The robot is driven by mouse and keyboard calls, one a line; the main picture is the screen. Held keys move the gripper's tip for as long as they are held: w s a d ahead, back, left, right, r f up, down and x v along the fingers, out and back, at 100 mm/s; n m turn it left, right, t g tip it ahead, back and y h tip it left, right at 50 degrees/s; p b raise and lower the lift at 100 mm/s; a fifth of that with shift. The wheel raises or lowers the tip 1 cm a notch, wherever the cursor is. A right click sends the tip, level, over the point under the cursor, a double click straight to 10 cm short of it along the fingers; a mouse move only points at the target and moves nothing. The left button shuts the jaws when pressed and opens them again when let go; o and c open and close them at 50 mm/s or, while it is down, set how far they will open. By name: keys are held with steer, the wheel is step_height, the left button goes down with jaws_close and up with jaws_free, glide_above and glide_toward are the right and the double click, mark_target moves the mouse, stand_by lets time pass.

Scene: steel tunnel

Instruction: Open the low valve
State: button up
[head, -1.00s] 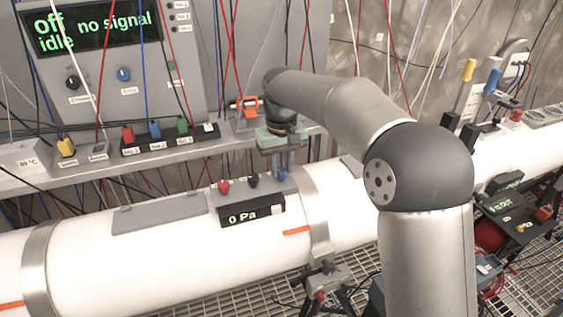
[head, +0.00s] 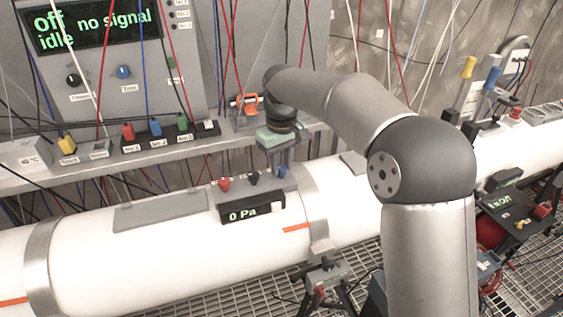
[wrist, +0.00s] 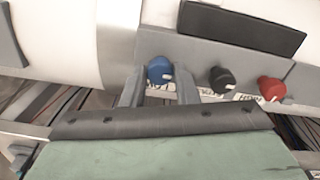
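The valve panel on the white pipe has a blue knob (wrist: 160,70), a black knob (wrist: 221,80) and a red knob (wrist: 271,88). Small labels, upside down in the wrist view, lie beside them; the one by the blue knob seems to read LOW. My gripper (wrist: 160,77) points down at the blue knob, with one finger on each side of it. The fingers look open, with a narrow gap; contact is not clear. In the head view my gripper (head: 280,165) is at the blue knob (head: 282,171), and the display (head: 252,212) reads 0 Pa.
The red knob (head: 224,184) and black knob (head: 253,178) stand close beside the blue one. A grey shelf (head: 90,165) with switches runs behind the pipe (head: 120,250). Many cables hang around the arm. A metal clamp band (head: 312,205) is just right of the panel.

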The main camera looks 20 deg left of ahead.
mark_target(282, 167)
steer(key=o, duration=0.4)
steer(key=shift+c, duration=0.2)
step_height(282, 167, up, 18)
steer(key=shift+f, duration=0.25)
steer(key=s+d+f+m+b, duration=0.1)
steer(key=s+d+f+m, duration=0.3)
steer(key=d, duration=0.7)
steer(key=s+d+f+m+b, duration=0.2)
steer(key=s+d+f, duration=0.45)
steer(key=d, duration=0.45)
steer(key=s+d+f+m, duration=0.2)
steer(key=s+d+f, duration=0.3)
steer(key=s+f, duration=0.2)
steer(key=s+d+f+m+t+b, duration=0.1)
steer(key=s+d+f+m, duration=0.1)
steer(key=s+d+f, duration=0.3)
steer(key=s+f, duration=0.3)
steer(key=s, duration=0.1)
steer(key=shift+d+f, duration=0.3)
steer(key=shift+d, duration=0.1)
